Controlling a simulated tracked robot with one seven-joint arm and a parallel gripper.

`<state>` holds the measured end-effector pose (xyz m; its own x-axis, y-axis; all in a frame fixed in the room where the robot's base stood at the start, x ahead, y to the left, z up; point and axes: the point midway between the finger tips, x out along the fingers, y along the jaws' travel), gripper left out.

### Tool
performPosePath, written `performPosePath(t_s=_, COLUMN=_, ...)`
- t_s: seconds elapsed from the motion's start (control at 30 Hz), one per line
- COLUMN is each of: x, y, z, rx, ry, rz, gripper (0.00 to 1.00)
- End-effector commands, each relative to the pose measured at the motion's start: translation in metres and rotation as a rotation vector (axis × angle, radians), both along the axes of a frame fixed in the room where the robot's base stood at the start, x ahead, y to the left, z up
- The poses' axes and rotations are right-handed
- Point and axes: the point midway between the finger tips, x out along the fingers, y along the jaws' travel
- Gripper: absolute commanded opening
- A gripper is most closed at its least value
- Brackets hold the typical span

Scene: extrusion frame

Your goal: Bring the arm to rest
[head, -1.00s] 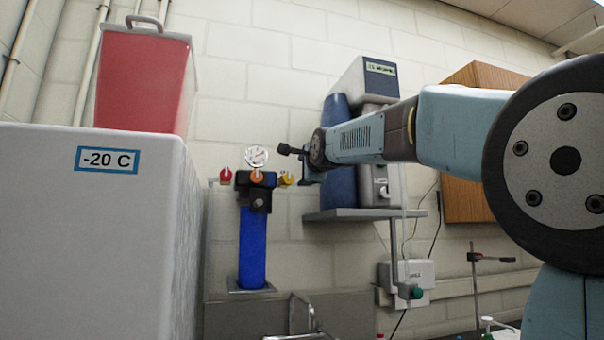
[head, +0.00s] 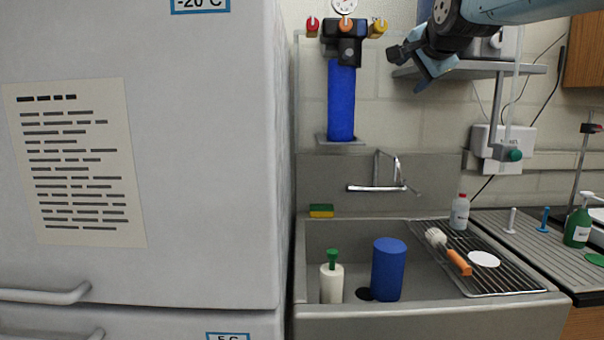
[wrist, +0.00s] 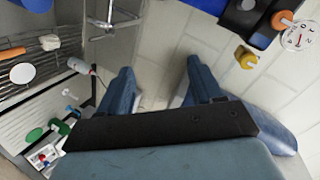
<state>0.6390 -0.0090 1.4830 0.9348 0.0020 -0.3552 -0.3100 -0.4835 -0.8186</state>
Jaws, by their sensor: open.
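My arm (head: 525,8) reaches in from the upper right of the head view. My gripper (head: 400,68) is up in front of the wall, just right of the blue filter housing (head: 341,100) and above the sink. In the wrist view my gripper (wrist: 158,85) has its two blue fingers spread apart. Between them I see only wall tiles, and nothing is held.
A tall white freezer (head: 200,180) fills the left. The sink (head: 430,315) holds a blue cylinder (head: 388,270) and a white bottle (head: 331,280). A faucet (head: 380,188) and a grey shelf (head: 530,69) are near my gripper. The air above the sink basin is clear.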

Motion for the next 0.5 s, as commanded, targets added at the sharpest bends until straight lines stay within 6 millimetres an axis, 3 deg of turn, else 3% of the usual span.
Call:
performPosePath(t_s=0.03, x=-0.020, y=0.000, z=-0.027, rx=-0.075, ry=0.059, rz=0.032, gripper=0.65)
performPosePath(t_s=0.2, x=-0.082, y=0.003, z=-0.112, rx=-0.327, ry=0.251, rz=0.178, gripper=0.65)
performPosePath(t_s=0.5, x=-0.194, y=0.007, z=-0.248, rx=-0.680, ry=0.534, rz=0.516, gripper=0.65)
